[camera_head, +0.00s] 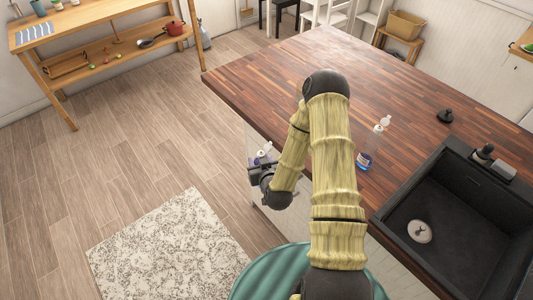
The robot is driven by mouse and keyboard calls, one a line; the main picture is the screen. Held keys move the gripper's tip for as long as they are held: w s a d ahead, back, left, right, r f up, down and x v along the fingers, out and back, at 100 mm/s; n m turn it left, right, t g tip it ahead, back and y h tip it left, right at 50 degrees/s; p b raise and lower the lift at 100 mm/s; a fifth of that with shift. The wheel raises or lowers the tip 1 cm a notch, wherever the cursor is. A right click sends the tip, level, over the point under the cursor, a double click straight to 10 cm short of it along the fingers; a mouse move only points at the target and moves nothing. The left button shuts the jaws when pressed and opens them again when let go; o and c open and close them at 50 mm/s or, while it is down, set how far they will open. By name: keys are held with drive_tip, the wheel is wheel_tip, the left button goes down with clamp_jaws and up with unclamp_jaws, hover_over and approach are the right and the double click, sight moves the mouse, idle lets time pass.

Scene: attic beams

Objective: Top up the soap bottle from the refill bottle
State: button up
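The soap bottle (368,148) stands upright on the wooden counter just right of my arm. It is clear, with a white pump top and a little blue liquid at the bottom. My gripper (262,165) is left of my arm, just off the counter's front edge. A small bottle with a white top, which looks like the refill bottle (264,153), is at its fingers with nothing else under it, so it appears held. The fingers and the lower part of this bottle are mostly hidden, and its contents are unclear.
The wooden counter (290,80) is clear at its far left. A black sink (450,225) is at the right, with a dark dispenser (482,153) at its rim and a small black object (445,116) behind. A shelf table (100,30) stands at the far left.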

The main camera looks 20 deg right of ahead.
drive_tip(key=f, duration=0.1)
drive_tip(key=a+f+b, duration=0.1)
drive_tip(key=shift+s+a+f, duration=0.2)
drive_tip(key=shift+s+f, duration=0.05)
drive_tip(key=shift+f, duration=0.15)
drive_tip(key=shift+d, duration=0.1)
drive_tip(key=shift+d, duration=0.1)
